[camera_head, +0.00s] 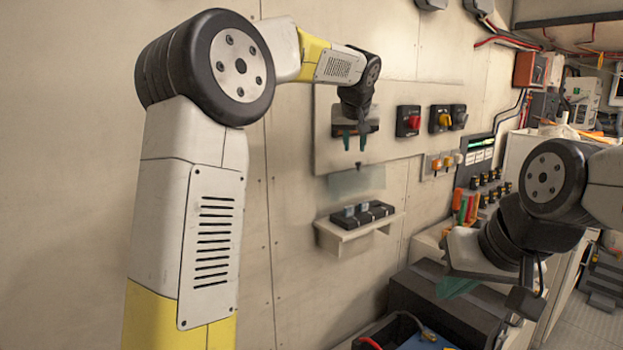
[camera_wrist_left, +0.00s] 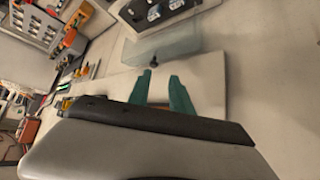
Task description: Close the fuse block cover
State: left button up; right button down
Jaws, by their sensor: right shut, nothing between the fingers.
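The fuse block (camera_head: 375,213) is dark with pale inserts and sits on a small white wall shelf (camera_head: 335,236). Its clear cover (camera_head: 357,181) stands raised behind and above the block, so the block is exposed. In the left wrist view the cover (camera_wrist_left: 168,44) is a see-through panel between the fuse block (camera_wrist_left: 152,14) and my fingers. My left gripper (camera_head: 354,148) is open, with two teal fingers pointing down just above the cover. In the left wrist view its fingertips (camera_wrist_left: 160,73) are apart with nothing between them. My right gripper (camera_head: 457,288) is shut and empty at lower right, away from the block.
Red and yellow rotary switches (camera_head: 409,121) are on the wall panel right of my left gripper. A dark box (camera_head: 455,315) and an open bin with cables (camera_head: 385,332) stand below. Bare wall lies left of the shelf.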

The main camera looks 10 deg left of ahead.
pick_arm(q)
jog(key=s+a+f, duration=0.1)
jog(key=s+a, duration=0.2)
jog(key=s, duration=0.3)
jog(key=s+a+f+g, duration=0.1)
jog(key=s+a+f, duration=0.1)
jog(key=s+a, duration=0.2)
jog(key=s+a+f+h, duration=0.1)
jog(key=s+a, duration=0.2)
jog(key=s, duration=0.6)
jog(key=shift+s+a+f+m+g, duration=0.15)
jog(key=shift+s+a+m+g, duration=0.15)
jog(key=shift+s+a, duration=0.05)
